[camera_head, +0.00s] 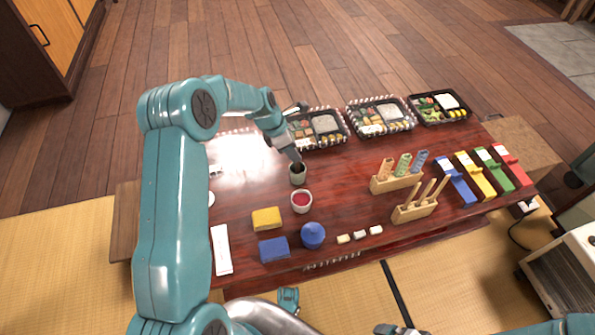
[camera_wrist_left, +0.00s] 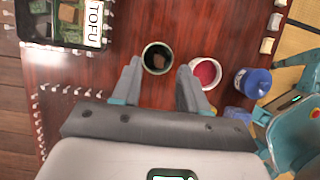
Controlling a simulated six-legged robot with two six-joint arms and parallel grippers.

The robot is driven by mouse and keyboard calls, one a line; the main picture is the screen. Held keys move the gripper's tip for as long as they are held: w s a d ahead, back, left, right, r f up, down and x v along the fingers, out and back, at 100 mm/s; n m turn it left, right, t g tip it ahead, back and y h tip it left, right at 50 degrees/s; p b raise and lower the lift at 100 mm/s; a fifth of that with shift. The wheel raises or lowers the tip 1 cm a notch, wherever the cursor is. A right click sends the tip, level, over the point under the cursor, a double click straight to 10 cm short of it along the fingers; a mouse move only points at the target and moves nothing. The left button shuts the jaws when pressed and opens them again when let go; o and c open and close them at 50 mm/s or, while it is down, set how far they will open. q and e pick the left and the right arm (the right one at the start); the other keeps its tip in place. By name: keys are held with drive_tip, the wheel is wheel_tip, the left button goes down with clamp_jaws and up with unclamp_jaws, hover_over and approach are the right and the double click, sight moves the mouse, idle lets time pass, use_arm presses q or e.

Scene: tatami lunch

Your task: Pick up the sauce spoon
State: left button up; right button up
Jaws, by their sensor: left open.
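I cannot tell whether this piece is the sauce spoon, and no other spoon shows clearly. A white cup of red sauce (camera_head: 301,208) stands close by; it also shows in the left wrist view (camera_wrist_left: 207,73). My right gripper is not in view.
Several bento trays (camera_head: 380,117) line the far side of the table (camera_head: 340,240). A yellow block (camera_head: 266,218), a blue cloth-like block (camera_head: 274,249) and a blue lidded pot (camera_head: 312,235) stand nearer. Wooden racks (camera_head: 413,212) and coloured boxes stand right.

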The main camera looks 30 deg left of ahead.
use_arm(q)
drive_tip(key=b, duration=0.3)
hover_over(299, 172)
drive_tip(key=f, duration=0.5)
drive_tip(key=shift+w+a+f, duration=0.1)
drive_tip(key=shift+w+f, duration=0.25)
drive_tip(key=shift+f, duration=0.05)
drive_tip(key=shift+r, duration=0.1)
drive_tip(key=shift+c, duration=0.2)
clamp_jaws()
